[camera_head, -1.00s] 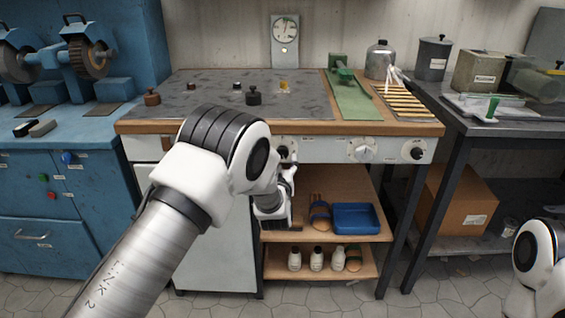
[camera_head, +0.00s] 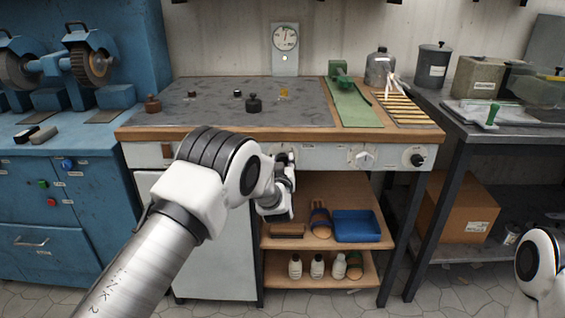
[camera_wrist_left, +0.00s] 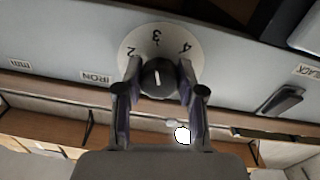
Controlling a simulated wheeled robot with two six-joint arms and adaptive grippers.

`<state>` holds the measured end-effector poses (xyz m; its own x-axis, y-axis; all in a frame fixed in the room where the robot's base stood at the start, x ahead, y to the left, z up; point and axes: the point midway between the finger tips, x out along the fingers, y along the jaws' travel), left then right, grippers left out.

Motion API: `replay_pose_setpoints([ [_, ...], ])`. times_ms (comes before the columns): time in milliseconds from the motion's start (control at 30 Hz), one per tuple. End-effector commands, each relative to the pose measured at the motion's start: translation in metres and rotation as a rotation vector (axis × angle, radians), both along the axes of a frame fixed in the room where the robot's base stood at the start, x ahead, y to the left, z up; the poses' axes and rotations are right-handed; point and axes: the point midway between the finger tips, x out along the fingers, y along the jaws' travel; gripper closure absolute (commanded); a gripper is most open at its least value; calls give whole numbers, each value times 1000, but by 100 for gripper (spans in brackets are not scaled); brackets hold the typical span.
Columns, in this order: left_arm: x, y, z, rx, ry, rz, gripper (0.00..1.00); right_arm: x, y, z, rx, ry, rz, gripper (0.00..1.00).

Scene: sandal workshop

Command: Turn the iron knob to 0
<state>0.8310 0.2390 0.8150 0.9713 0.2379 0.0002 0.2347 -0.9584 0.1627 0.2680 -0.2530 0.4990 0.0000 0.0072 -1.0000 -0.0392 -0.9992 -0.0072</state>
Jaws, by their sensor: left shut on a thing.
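The iron knob (camera_wrist_left: 152,78) is dark and round with a short white line, on a white dial (camera_wrist_left: 130,44) marked 2, 3 and 4. The IRON label (camera_wrist_left: 97,77) is beside it. In the left wrist view, the line lies roughly along the direction of the 3; I cannot tell which end is the pointer. My left gripper (camera_wrist_left: 156,88) has one finger on each side of the knob and is shut on it. In the head view, the left gripper (camera_head: 284,165) is at the bench's front panel and mostly hides the knob. My right gripper is out of view.
Two other knobs, a pale one (camera_head: 362,157) and a dark one (camera_head: 415,160), sit to the right on the same panel. A round gauge (camera_head: 285,38) hangs above the bench. The lower shelf holds a blue tray (camera_head: 357,227), and bottles stand below it.

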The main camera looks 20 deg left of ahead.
Motion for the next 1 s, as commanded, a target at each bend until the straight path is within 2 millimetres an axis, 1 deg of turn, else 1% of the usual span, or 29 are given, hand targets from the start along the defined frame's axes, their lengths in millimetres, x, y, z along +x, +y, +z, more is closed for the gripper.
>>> replay_pose_setpoints([
  [167, 0, 0, 0, -39, -12, -1, 96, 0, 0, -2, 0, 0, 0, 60],
  [367, 0, -1, -1, -141, -41, 0, 96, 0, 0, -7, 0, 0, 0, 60],
  [567, 0, -1, -2, -299, -86, 0, 96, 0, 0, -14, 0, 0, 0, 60],
  [1000, 0, -2, -2, -701, -201, -1, 96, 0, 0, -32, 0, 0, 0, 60],
])
